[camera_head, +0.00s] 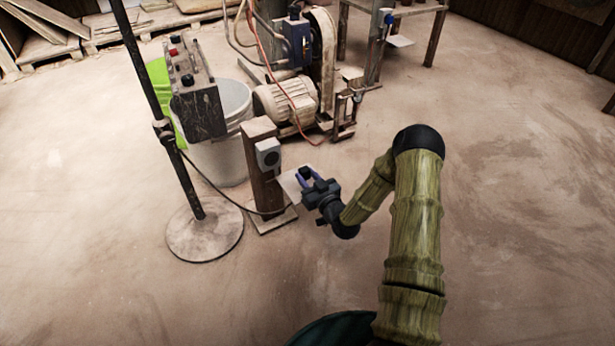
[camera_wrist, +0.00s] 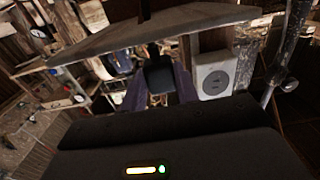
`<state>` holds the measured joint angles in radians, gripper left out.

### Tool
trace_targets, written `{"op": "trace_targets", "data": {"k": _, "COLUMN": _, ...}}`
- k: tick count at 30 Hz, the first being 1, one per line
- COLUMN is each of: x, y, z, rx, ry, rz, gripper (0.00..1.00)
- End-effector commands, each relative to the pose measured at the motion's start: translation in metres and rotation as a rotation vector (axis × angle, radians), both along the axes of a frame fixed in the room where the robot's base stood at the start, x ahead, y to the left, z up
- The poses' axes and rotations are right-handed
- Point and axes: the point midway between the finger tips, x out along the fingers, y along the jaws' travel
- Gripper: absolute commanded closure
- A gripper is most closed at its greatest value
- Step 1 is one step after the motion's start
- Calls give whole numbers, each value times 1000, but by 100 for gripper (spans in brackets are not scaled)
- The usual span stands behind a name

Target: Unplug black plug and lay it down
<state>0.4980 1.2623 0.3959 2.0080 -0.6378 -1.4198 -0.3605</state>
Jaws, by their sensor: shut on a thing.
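The black plug (camera_wrist: 160,76) is between the two purple-blue fingers of my gripper (camera_head: 306,177) in the wrist view, and the gripper is shut on it. The grey socket box (camera_head: 268,154) is fixed on a short wooden post (camera_head: 263,190). In the wrist view the socket (camera_wrist: 213,80) shows its bare round face, apart from the plug and to its right. My gripper is a little right of the post in the head view. The plug is hard to make out there. A pale flat plate (camera_head: 289,184) shows beside the post, close to the fingers; it crosses the wrist view (camera_wrist: 110,40) too.
A dark cable (camera_head: 222,194) runs from the metal stand (camera_head: 205,230) towards the post. A control box (camera_head: 197,100) with buttons, a white bucket (camera_head: 233,105) and a motor (camera_head: 287,102) stand behind. The floor on the right is clear.

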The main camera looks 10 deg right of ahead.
Motion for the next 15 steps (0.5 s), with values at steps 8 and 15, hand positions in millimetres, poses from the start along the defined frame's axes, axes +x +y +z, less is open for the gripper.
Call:
{"op": "trace_targets", "data": {"k": 8, "x": 0, "y": 0, "z": -24, "rx": 0, "ry": -1, "rz": 0, "gripper": 100}}
{"op": "trace_targets", "data": {"k": 15, "x": 0, "y": 0, "z": -29, "rx": 0, "ry": -1, "rz": 0, "gripper": 100}}
